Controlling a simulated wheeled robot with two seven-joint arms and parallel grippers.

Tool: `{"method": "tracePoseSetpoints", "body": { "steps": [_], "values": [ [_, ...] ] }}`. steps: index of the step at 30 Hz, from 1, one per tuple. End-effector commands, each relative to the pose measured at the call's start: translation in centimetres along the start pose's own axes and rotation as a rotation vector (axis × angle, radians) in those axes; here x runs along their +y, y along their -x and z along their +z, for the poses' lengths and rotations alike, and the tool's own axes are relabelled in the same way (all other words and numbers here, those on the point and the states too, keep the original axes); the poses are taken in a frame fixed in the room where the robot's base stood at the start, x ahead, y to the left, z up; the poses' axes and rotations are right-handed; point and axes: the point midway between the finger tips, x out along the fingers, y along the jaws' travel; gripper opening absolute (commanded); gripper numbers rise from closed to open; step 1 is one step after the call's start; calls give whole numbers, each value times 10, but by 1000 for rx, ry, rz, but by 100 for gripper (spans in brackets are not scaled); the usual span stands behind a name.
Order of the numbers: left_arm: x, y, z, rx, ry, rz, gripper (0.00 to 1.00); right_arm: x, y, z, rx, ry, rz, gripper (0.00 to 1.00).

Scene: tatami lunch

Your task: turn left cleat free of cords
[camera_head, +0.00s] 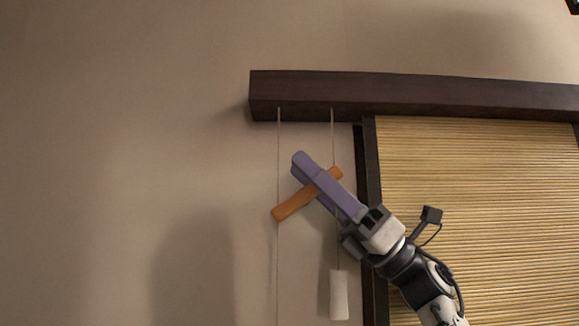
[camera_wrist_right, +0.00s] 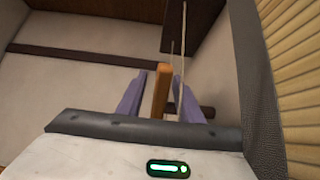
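The orange-brown wooden cleat (camera_head: 290,204) is tilted in the head view, its left end low and its right end high. In the right wrist view the cleat (camera_wrist_right: 161,88) stands between my two purple fingers, with a gap on its left side. My right gripper (camera_head: 300,164) is open around the cleat, and its fingers hide the cleat's middle in the head view. A left cord (camera_head: 278,150) runs down past the cleat's lower left end. A right cord (camera_head: 332,135) passes at its upper right end. My left gripper is not in view.
A white cord weight (camera_head: 339,296) hangs below my right gripper. A dark wooden headrail (camera_head: 400,95) runs above. A bamboo blind (camera_head: 480,190) with a dark frame is to the right. The wall to the left is clear.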

Motion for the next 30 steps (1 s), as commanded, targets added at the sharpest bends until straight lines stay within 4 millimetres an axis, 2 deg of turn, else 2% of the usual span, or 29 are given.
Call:
{"method": "tracePoseSetpoints", "body": {
  "steps": [5,7,17,18,24,30],
  "values": [
    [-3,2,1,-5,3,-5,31,0,-18,-17,0,-2,0,33],
    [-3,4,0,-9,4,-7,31,0,-24,-15,-2,-1,0,33],
    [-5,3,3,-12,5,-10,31,0,-28,-16,-2,-1,-2,33],
    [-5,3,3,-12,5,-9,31,0,-28,-16,-2,-1,-1,31],
    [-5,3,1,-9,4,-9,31,0,-28,-16,-2,0,-1,0],
    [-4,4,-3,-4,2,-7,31,0,-28,-15,5,0,-1,0]
  ]
}}
